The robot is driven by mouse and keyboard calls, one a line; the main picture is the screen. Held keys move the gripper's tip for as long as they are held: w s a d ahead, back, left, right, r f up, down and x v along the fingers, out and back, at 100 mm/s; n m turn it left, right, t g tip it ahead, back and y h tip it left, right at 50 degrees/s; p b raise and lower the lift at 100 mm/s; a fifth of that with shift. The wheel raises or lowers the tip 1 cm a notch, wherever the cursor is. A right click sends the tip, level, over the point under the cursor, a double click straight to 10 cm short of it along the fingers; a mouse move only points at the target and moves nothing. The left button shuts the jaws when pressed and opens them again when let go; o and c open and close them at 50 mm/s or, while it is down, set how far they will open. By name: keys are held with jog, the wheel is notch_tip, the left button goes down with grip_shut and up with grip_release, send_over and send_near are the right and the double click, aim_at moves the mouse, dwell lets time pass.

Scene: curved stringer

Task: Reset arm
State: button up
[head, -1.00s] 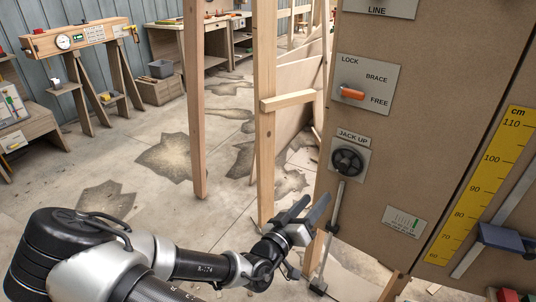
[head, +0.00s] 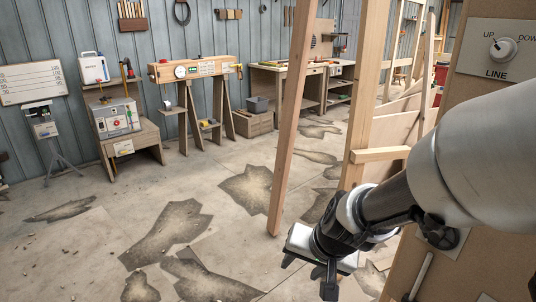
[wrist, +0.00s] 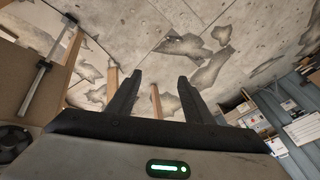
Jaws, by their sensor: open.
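My gripper (head: 308,274) hangs low in the middle of the head view, its fingers pointing down over the floor. It is open and empty. In the wrist view its two dark fingers (wrist: 160,78) stand apart with only floor and posts behind them. My arm comes in from the right and passes in front of the brown panel (head: 403,275). It hides much of the panel's face.
The LINE knob (head: 502,48) shows above my arm, and the dark jack dial (head: 440,238) is partly covered below it. Wooden posts (head: 300,150) stand close behind the gripper. Open patched concrete floor (head: 110,210) lies left. A workbench (head: 290,75) stands at the back.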

jog(key=s+d+r+n+h, duration=0.1)
jog(key=s+d+r+n, duration=0.15)
jog(key=s+r, duration=0.4)
jog(key=s+d+r+n+h, duration=0.1)
jog(key=s+d+r, duration=0.3)
jog(key=s+r, duration=0.25)
notch_tip(320, 180, up, 23)
jog(key=p, duration=2.2)
jog(key=shift+d, duration=0.1)
